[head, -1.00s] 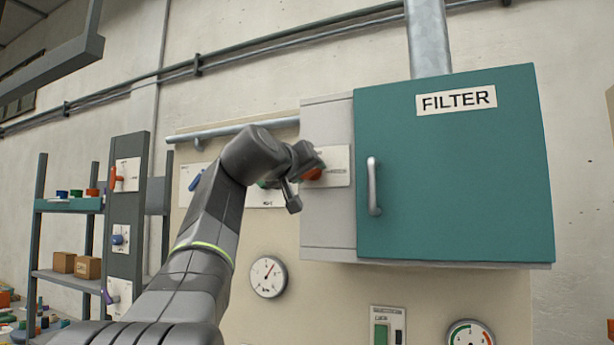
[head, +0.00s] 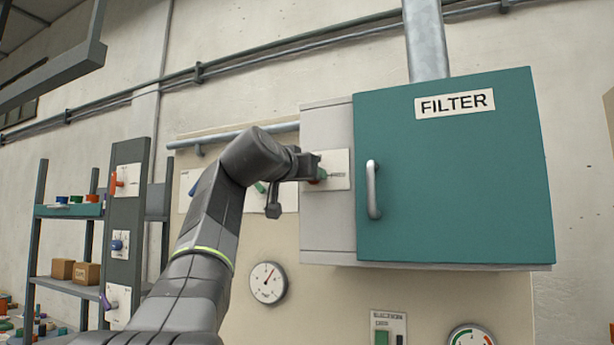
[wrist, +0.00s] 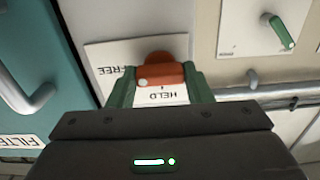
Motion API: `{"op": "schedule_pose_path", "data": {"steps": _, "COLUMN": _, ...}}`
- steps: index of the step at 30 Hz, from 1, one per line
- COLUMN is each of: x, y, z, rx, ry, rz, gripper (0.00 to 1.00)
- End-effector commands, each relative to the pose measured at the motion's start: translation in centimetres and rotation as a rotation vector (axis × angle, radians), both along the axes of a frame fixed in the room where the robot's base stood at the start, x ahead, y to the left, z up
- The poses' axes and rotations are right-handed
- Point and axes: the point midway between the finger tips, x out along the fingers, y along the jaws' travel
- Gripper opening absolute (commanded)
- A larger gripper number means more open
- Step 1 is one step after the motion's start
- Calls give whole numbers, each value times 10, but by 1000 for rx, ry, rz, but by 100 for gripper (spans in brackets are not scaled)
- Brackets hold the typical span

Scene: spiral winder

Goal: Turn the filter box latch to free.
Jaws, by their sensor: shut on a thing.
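The filter box (head: 455,190) is a teal-doored cabinet on the wall with a FILTER label. Its latch plate (head: 337,160) is on the grey left part of the box. In the wrist view the orange latch handle (wrist: 163,72) sits on the white plate (wrist: 110,56), which carries the words FREE and HELD. A white dot marks the handle's lower left, between the two words. My gripper (wrist: 160,80) has a green finger on each side of the handle and is shut on it. In the head view my gripper (head: 314,168) hides most of the handle.
The box door has a vertical silver handle (head: 373,190) right of the latch. A green lever (wrist: 282,32) on another plate is nearby in the wrist view. A grey pipe runs below that plate. A round gauge (head: 268,283) is lower on the wall.

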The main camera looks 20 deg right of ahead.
Motion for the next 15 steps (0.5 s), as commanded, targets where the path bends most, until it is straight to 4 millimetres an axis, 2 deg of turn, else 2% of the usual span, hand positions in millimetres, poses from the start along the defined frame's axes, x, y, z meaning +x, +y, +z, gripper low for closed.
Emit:
{"op": "schedule_pose_path", "data": {"steps": 9, "x": 1, "y": 0, "z": -2, "rx": 5, "ry": 0, "rz": 0, "gripper": 23}}
{"op": "schedule_pose_path", "data": {"steps": 10, "x": 1, "y": 0, "z": -2, "rx": 5, "ry": 0, "rz": 0, "gripper": 49}}
{"op": "schedule_pose_path", "data": {"steps": 13, "x": 1, "y": 0, "z": -1, "rx": 4, "ry": 0, "rz": 0, "gripper": 67}}
{"op": "schedule_pose_path", "data": {"steps": 15, "x": 0, "y": 0, "z": -1, "rx": 4, "ry": 0, "rz": 0, "gripper": 67}}
